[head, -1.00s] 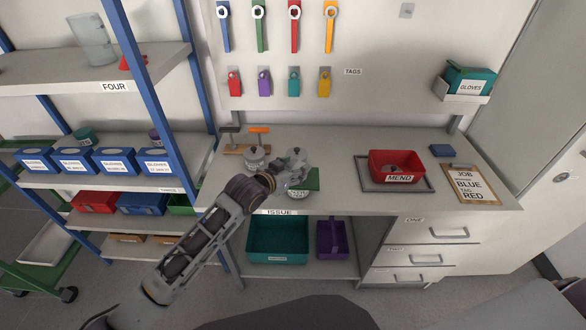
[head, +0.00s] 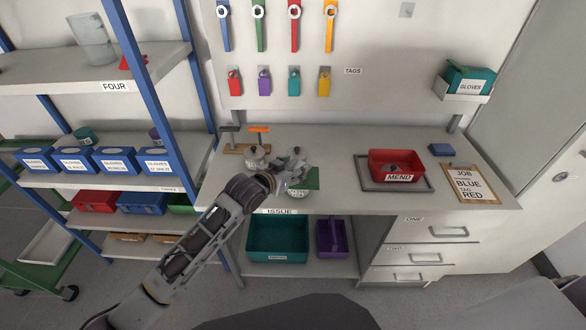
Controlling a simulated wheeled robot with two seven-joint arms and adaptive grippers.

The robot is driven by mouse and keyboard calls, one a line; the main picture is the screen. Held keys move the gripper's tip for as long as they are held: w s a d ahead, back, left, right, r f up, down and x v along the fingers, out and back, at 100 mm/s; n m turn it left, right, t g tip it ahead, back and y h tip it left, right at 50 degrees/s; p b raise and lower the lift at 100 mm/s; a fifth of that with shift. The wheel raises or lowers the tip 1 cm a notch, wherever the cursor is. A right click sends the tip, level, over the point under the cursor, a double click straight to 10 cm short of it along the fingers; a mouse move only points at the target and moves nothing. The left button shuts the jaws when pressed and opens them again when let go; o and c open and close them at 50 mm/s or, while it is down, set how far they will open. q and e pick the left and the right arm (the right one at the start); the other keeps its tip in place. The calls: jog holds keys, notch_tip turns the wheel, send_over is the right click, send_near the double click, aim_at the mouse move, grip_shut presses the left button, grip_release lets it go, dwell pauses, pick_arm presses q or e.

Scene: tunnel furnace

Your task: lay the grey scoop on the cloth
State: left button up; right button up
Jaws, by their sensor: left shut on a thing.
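My left gripper (head: 297,167) is over the left part of the bench, shut on a pale, rounded, speckled thing (head: 298,191) directly below it. The gripper covers the top of that thing, so I cannot tell its full shape or whether it touches the bench. A green cloth (head: 312,178) lies behind and to the right of it, partly hidden. I cannot pick out a grey scoop for sure. A dark grey handle (head: 229,129) stands next to an orange handle (head: 259,130) in a wooden holder (head: 233,149). My right gripper is not in view.
A lidded grey pot (head: 255,157) stands just left of my gripper. A red bin (head: 397,165) marked MEND sits on a grey tray (head: 368,183). A clipboard (head: 471,184) and a blue block (head: 441,150) lie at the right. The bench (head: 342,157) is clear between cloth and tray.

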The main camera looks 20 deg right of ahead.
pick_arm(q)
jog(key=shift+p, duration=0.35)
dwell(0.6)
jog(key=shift+f+b, duration=0.4)
jog(key=shift+f, duration=0.75)
dwell(1.5)
jog(key=o, duration=1.2)
jog(key=shift+o, duration=0.4)
jog(key=o, duration=0.3)
